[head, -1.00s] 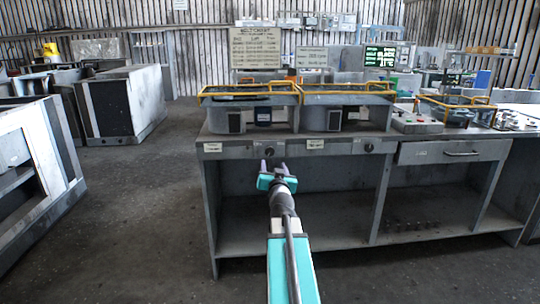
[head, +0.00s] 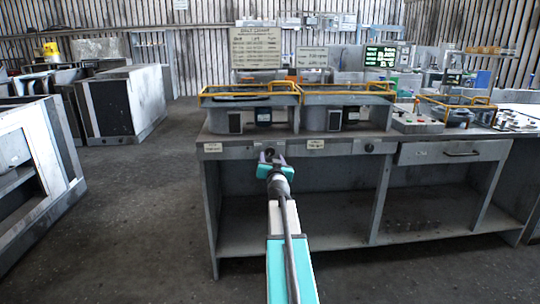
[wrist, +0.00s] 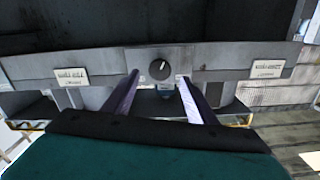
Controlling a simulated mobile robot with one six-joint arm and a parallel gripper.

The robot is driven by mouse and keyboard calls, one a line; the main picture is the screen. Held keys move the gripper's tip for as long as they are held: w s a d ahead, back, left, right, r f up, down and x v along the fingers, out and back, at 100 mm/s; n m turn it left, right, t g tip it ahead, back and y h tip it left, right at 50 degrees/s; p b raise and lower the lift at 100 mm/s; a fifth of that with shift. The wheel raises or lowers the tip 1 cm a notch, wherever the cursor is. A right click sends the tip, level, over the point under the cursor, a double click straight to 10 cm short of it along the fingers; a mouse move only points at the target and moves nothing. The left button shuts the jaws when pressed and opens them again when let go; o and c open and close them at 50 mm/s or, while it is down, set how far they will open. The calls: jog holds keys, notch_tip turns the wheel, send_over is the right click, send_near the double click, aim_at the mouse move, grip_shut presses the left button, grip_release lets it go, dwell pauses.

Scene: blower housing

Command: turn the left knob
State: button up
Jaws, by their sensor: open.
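The left knob (head: 269,152) is a small dark round knob on the front panel of the grey bench, partly hidden by my gripper in the head view. In the wrist view the knob (wrist: 159,69) is black with a pale pointer mark, and it appears between the tips of my two fingers. My gripper (head: 271,159) is open and empty, just in front of the knob. In the wrist view the gripper (wrist: 158,77) has one finger on each side of the knob; whether either touches it I cannot tell.
A second knob (head: 369,147) sits farther right on the panel. White labels (head: 213,147) (head: 315,144) are on the panel. The bench (head: 230,230) has an open shelf below. Metal housings with yellow rails (head: 250,93) stand on top.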

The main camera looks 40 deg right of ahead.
aim_at(270, 152)
jog(key=shift+x, duration=2.5)
jog(key=shift+c, duration=0.6)
